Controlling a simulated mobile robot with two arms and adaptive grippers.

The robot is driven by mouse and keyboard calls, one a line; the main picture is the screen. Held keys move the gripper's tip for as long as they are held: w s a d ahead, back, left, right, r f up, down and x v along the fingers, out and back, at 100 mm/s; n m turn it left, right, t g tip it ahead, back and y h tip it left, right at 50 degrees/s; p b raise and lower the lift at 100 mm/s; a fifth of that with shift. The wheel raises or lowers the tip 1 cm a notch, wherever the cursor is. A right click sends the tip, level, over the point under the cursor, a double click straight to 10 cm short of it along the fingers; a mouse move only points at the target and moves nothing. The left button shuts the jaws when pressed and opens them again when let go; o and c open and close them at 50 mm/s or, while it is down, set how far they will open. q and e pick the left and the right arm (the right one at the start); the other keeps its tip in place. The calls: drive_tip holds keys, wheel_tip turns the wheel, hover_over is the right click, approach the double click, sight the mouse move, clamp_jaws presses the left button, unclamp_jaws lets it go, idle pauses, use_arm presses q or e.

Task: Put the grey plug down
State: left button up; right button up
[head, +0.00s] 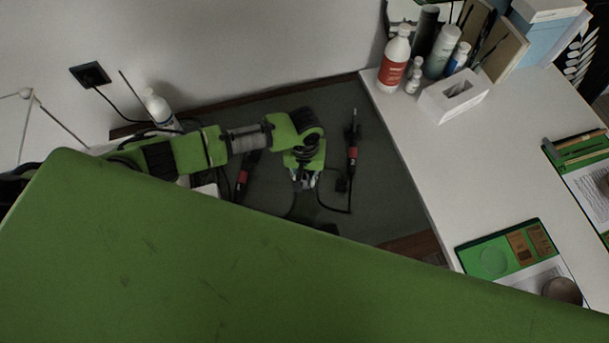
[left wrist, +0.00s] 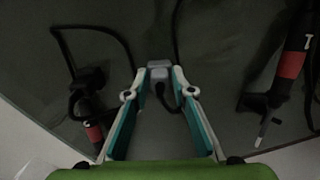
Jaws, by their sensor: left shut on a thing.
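The grey plug (left wrist: 159,73) is between the fingertips of my left gripper (left wrist: 161,78) in the left wrist view, with a dark cable running from it. The fingers are shut on it. In the head view my left gripper (head: 304,182) points down over the dark grey surface (head: 376,188); the plug is too small to make out there. I cannot tell whether the plug touches the surface. My right gripper is not in view.
Black-and-red tools with cables lie on either side of my left gripper, one on the right (head: 352,152) and one on the left (head: 243,179). A white table (head: 425,150) with bottles and a tissue box (head: 455,95) stands to the right.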

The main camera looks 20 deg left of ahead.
sight(305, 177)
use_arm(q)
drive_tip(key=o, duration=1.1)
drive_tip(key=shift+r, duration=0.35)
wheel_tip(305, 177, up, 13)
drive_tip(key=b, duration=0.1)
drive_tip(key=shift+f+b, duration=0.2)
drive_tip(key=shift+b, duration=0.15)
